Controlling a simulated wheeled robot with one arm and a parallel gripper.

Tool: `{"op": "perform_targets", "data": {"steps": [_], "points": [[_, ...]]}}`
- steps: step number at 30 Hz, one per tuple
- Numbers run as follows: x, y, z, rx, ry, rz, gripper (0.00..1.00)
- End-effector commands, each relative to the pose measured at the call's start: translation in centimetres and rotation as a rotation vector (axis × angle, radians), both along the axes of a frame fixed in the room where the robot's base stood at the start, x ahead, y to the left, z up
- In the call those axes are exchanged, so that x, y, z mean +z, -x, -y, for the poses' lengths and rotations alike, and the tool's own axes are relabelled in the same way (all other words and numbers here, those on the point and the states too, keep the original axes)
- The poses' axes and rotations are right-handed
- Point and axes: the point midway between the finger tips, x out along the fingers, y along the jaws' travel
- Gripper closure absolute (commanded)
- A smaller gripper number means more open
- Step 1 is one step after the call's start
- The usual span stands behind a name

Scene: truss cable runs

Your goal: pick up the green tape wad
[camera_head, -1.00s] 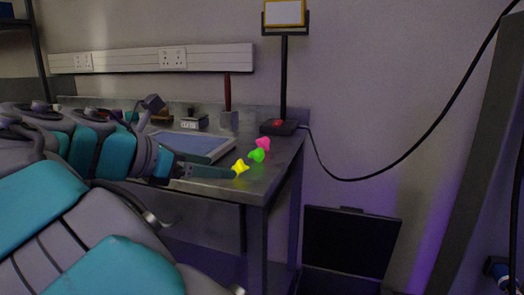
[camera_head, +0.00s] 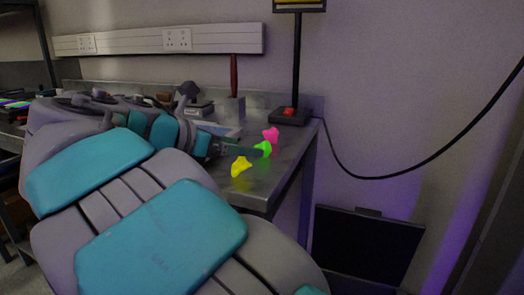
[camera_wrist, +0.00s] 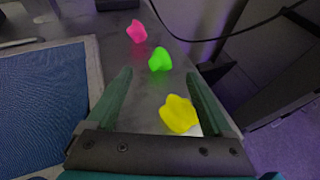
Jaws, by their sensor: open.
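The green tape wad (camera_head: 263,149) lies on the grey metal bench top, between a pink wad and a yellow wad. In the wrist view the green wad (camera_wrist: 160,59) is beyond the fingertips, roughly in line with the gap between them. My gripper (camera_wrist: 159,78) is open with nothing held. In the head view my gripper (camera_head: 256,152) reaches in from the left, and its tip is close to the green wad; contact cannot be told there. The yellow wad (camera_wrist: 179,115) shows nearer, between the fingers and close to the right one.
The pink wad (camera_head: 271,134) lies just behind the green one. A black lamp base (camera_head: 290,116) with a red switch stands at the bench's back right corner. A blue mat (camera_wrist: 45,105) lies left. The bench's right edge is close to the wads.

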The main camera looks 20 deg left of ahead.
Motion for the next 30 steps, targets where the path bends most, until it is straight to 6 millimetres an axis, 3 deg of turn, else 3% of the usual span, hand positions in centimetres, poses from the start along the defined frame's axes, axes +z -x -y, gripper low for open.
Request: {"op": "perform_targets", "data": {"steps": [12,21,30], "points": [[-1.9,-4.0,2.1,0.001,0.001,-0.002,0.14],[-2.0,-4.4,2.3,0.002,-0.001,-0.001,0.14],[-2.0,-4.4,2.3,0.002,-0.001,-0.001,0.48]]}}
